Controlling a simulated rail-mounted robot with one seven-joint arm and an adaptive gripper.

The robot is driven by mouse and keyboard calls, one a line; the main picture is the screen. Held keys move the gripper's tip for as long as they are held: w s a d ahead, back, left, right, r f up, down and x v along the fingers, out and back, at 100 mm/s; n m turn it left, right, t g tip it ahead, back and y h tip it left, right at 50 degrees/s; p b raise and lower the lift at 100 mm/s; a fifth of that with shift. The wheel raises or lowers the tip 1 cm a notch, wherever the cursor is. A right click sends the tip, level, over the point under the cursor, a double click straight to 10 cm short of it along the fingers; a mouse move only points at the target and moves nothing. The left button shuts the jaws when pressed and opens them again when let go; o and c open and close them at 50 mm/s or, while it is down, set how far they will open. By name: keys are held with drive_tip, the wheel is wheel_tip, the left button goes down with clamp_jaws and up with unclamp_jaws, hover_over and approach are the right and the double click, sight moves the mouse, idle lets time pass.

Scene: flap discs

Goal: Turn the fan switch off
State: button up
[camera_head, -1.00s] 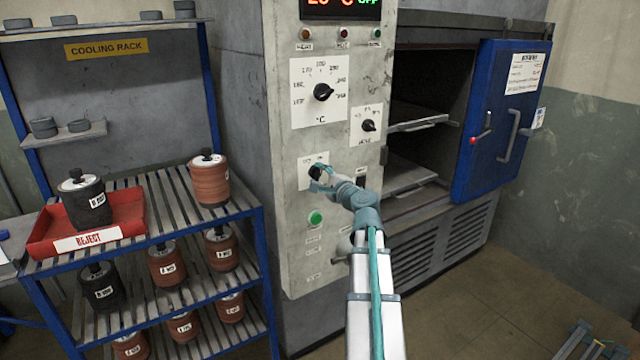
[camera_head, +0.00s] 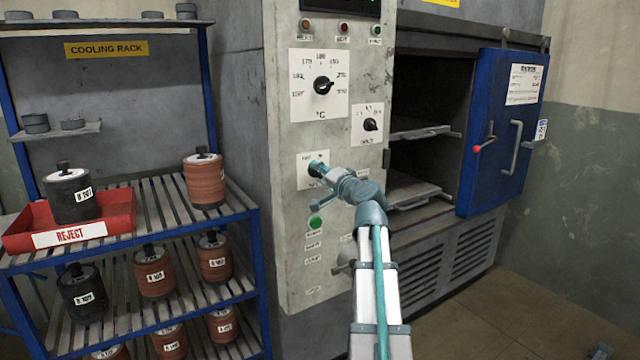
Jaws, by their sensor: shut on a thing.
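The fan switch (camera_head: 313,168) is a small black knob on a white plate (camera_head: 304,181), low on the oven's grey control panel (camera_head: 285,240). My gripper (camera_head: 320,171) is at this knob, with its teal fingers shut on it. The fingers and wrist cover part of the knob and the right of its plate, so the knob's pointing direction and most labels are hidden.
Above are the large temperature knob (camera_head: 323,85) and a smaller knob (camera_head: 370,125). A green button (camera_head: 315,222) sits just below my gripper. The blue oven door (camera_head: 505,130) stands open at the right. A rack (camera_head: 160,200) with several disc stacks and a red reject tray (camera_head: 118,222) stands at the left.

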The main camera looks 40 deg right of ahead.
drive_tip(key=shift+n, duration=0.4)
drive_tip(key=o, duration=1.1)
drive_tip(key=shift+o, duration=0.2)
drive_tip(key=shift+s, duration=0.1)
drive_tip(key=s+a, duration=0.1)
drive_tip(key=s, duration=1)
drive_tip(key=shift+s+a, duration=0.25)
drive_tip(key=shift+s, duration=0.15)
